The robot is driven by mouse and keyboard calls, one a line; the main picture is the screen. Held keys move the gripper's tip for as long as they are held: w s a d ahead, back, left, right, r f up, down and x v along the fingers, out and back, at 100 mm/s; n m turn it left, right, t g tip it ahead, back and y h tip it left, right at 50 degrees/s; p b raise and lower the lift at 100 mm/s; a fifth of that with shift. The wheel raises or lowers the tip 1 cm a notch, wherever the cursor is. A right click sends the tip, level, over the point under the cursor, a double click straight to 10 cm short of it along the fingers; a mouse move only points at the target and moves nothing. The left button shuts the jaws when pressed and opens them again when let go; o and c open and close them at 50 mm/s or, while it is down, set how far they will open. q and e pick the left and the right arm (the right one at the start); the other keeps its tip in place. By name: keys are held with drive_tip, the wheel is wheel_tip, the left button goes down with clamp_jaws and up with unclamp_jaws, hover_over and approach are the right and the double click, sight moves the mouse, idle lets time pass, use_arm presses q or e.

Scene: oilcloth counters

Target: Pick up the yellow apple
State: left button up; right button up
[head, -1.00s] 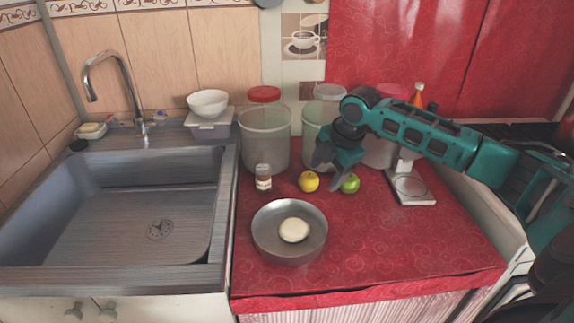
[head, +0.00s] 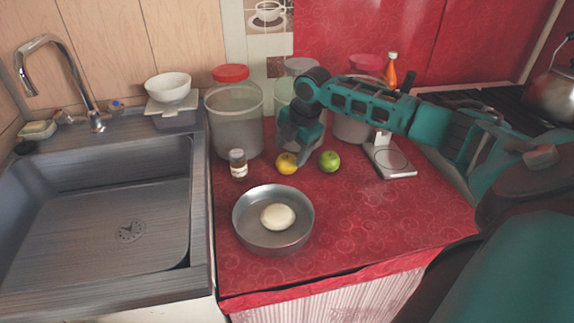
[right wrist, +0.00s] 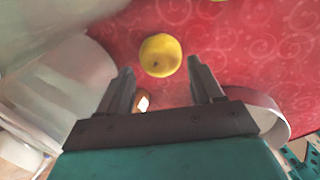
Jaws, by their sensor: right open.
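The yellow apple (head: 286,163) lies on the red oilcloth counter, left of the green apple (head: 329,161). My right gripper (head: 295,158) is over the yellow apple from behind and partly covers its top in the head view. In the right wrist view, the yellow apple (right wrist: 160,55) shows whole, just past the open fingertips (right wrist: 160,72) and lined up with the gap between them. I see no grip on it. My left gripper is not in view.
A metal pan (head: 245,235) holding a pale round item (head: 278,217) stands in front. A small jar (head: 238,164) is left of the apple. Large canisters (head: 236,125) stand behind, a scale (head: 390,160) right. The sink (head: 100,215) is left. The counter's front right is clear.

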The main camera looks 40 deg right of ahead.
sight(289, 158)
drive_tip(key=x, duration=0.4)
drive_tip(key=shift+b, duration=0.35)
drive_tip(key=shift+f, duration=0.2)
drive_tip(key=shift+c, duration=0.4)
drive_tip(key=c, duration=0.4)
drive_tip(key=shift+c, duration=1.3)
